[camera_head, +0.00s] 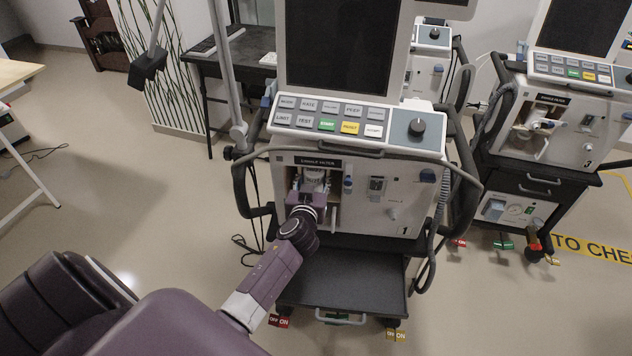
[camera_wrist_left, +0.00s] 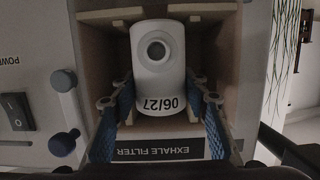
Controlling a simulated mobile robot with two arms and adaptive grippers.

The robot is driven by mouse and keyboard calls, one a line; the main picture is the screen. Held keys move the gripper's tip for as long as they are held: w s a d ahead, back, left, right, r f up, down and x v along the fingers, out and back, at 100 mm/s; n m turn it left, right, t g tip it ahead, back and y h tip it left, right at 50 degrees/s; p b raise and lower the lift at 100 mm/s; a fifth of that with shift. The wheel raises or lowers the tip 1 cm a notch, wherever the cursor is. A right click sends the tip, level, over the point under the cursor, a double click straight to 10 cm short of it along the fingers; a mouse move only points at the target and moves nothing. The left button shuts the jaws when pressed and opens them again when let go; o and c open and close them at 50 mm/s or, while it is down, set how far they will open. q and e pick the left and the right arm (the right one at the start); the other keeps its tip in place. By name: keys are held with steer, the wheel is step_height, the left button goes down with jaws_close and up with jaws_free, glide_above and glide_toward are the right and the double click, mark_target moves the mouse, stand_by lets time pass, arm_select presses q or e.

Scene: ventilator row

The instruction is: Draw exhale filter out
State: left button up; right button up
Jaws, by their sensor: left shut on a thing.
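The exhale filter (camera_wrist_left: 158,65) is a white cylinder with a round port and the marking "06/27". It sits inside the open exhale filter bay of ventilator 1, and in the head view the filter (camera_head: 315,174) shows just past my gripper. My left gripper (camera_head: 308,192) reaches into the bay from the front. In the left wrist view its two blue-padded fingers (camera_wrist_left: 160,112) stand on either side of the filter, shut on it. The "EXHALE FILTER" label (camera_wrist_left: 158,151) shows upside down there. My right gripper is in neither view.
Ventilator 1's button panel (camera_head: 330,118) and handle bar lie just above the bay. In the wrist view, a blue knob (camera_wrist_left: 64,143) and a power switch (camera_wrist_left: 18,110) are left of the bay. A second ventilator (camera_head: 560,125) stands at the right. A dark shelf (camera_head: 345,280) lies below.

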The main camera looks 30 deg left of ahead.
arm_select(q)
steer(key=shift+v, duration=1.1)
steer(key=shift+s+d+f, duration=0.1)
steer(key=shift+s+d, duration=0.25)
steer(key=shift+s, duration=0.35)
steer(key=shift+s+d, duration=0.3)
steer(key=shift+s, duration=0.4)
steer(key=f+v, duration=0.1)
steer(key=v, duration=0.5)
steer(key=shift+s+d+f, duration=0.25)
steer(key=shift+s, duration=0.1)
